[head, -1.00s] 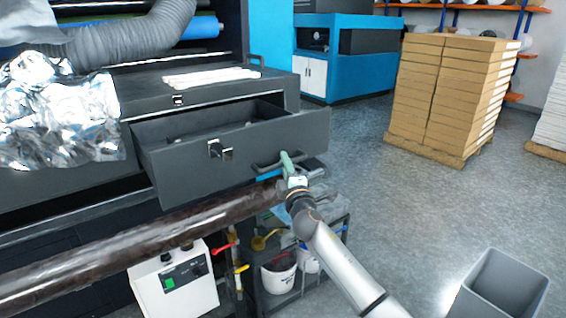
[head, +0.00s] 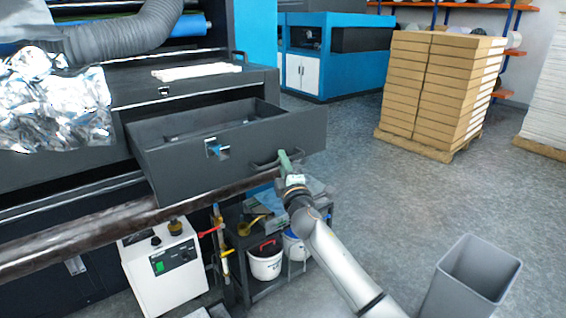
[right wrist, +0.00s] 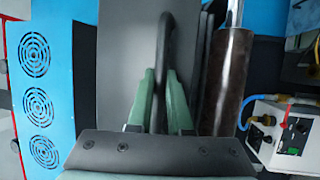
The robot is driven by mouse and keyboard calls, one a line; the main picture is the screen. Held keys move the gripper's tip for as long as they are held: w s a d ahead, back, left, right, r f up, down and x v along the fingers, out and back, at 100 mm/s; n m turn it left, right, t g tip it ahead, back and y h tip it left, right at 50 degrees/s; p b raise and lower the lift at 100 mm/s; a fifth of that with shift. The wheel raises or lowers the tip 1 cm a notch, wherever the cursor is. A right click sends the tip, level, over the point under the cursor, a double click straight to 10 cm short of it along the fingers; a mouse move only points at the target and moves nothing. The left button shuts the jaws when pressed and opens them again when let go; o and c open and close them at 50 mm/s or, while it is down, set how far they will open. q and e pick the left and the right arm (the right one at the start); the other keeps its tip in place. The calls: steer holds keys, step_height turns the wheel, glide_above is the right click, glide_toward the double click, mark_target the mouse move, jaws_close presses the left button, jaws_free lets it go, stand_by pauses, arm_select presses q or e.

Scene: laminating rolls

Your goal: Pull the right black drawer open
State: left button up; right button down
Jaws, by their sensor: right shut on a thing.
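The right black drawer (head: 180,172) stands pulled out from the dark machine in the head view, with its inside partly visible. A silver latch (head: 217,149) sits on its front, and a dark bar handle (head: 262,163) is at the right of the front. My right gripper (head: 284,158) is at that handle, shut on it. In the right wrist view the green fingers (right wrist: 161,100) stand on both sides of the black handle (right wrist: 164,60), with the drawer front (right wrist: 127,60) behind. My left gripper is not in view.
A dark roller (head: 90,231) runs below the drawer. A small cart (head: 265,285) with buckets and a white control box (head: 163,268) stand beneath. A grey bin (head: 470,280) is at lower right. Stacked boxes (head: 440,90) stand farther back; the floor between is clear.

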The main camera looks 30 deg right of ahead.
steer(key=c, duration=1.1)
jaws_free()
steer(key=b+v, duration=0.1)
steer(key=v, duration=1.1)
steer(key=shift+s+a+f, duration=0.1)
steer(key=shift+s, duration=0.1)
steer(key=s+a+f+m+g+y+p, duration=0.1)
steer(key=s+a+f+m+g+y, duration=0.3)
steer(key=f, duration=0.7)
steer(key=s+a+f+m+g+y, duration=0.1)
steer(key=s+a+f, duration=0.45)
steer(key=f, duration=0.65)
steer(key=s+a+f+m+g+y, duration=0.1)
steer(key=s+a+f+m, duration=0.1)
steer(key=s, duration=0.3)
steer(key=s+a+f+m+g+y, duration=0.1)
steer(key=s+a+f+m+g, duration=0.1)
steer(key=s+a+f, duration=0.2)
steer(key=s+a+f+m+g+y+p, duration=0.1)
steer(key=s+a+f+m, duration=0.1)
steer(key=s+f, duration=0.3)
steer(key=shift+s+a+g+y, duration=0.2)
steer(key=shift+s+a, duration=0.1)
steer(key=shift+s, duration=0.35)
steer(key=shift+s+a+g+y, duration=0.1)
steer(key=shift+s+a+g, duration=0.15)
steer(key=shift+s, duration=0.4)
